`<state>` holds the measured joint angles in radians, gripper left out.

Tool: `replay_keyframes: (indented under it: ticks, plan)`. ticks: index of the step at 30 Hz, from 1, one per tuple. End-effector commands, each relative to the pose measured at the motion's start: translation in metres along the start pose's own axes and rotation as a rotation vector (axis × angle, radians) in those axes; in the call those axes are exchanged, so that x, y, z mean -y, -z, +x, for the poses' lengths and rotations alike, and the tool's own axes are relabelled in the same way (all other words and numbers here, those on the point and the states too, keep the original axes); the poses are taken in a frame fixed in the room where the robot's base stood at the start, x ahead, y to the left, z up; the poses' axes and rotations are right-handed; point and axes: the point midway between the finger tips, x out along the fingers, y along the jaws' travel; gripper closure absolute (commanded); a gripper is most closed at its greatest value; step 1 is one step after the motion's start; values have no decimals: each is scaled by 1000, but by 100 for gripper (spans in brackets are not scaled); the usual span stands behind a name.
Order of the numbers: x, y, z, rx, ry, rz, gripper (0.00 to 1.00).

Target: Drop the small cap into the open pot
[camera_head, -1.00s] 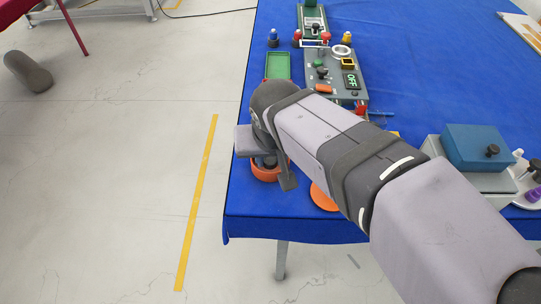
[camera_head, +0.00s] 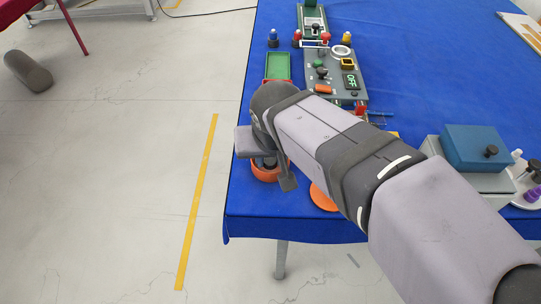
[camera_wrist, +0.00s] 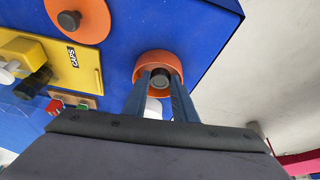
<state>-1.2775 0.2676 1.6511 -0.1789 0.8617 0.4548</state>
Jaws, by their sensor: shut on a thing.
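The open pot (camera_head: 265,174) is orange and round and stands near the front left corner of the blue table; it also shows in the wrist view (camera_wrist: 143,65). My gripper (camera_wrist: 161,76) is over the pot, its fingertips lined up with the opening. It is shut on the small cap (camera_wrist: 160,83), a dark round piece with a greyish face, seen between the fingertips. The fingers partly hide the cap and pot. I cannot tell how far the cap is above or inside the rim. In the head view, my wrist hides much of the gripper (camera_head: 270,163).
An orange lid (camera_head: 322,197) with a dark knob (camera_wrist: 69,20) lies beside the pot. A yellow CAPS tray (camera_wrist: 85,57) is farther left in the wrist view. A green tray (camera_head: 277,66) and a grey panel (camera_head: 334,62) lie beyond. The table edge is close to the pot.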

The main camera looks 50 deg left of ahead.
Motion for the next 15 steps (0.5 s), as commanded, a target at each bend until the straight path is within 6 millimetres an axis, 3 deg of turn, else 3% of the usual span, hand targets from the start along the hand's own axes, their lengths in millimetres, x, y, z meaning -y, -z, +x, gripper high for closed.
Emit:
replay_keyframes:
  ticks: [9,10,12,15]
  plan:
    - [0,0,0,0,0,0,96]
    - [0,0,0,0,0,0,68]
    - [0,0,0,0,0,0,53]
    - [0,0,0,0,0,0,53]
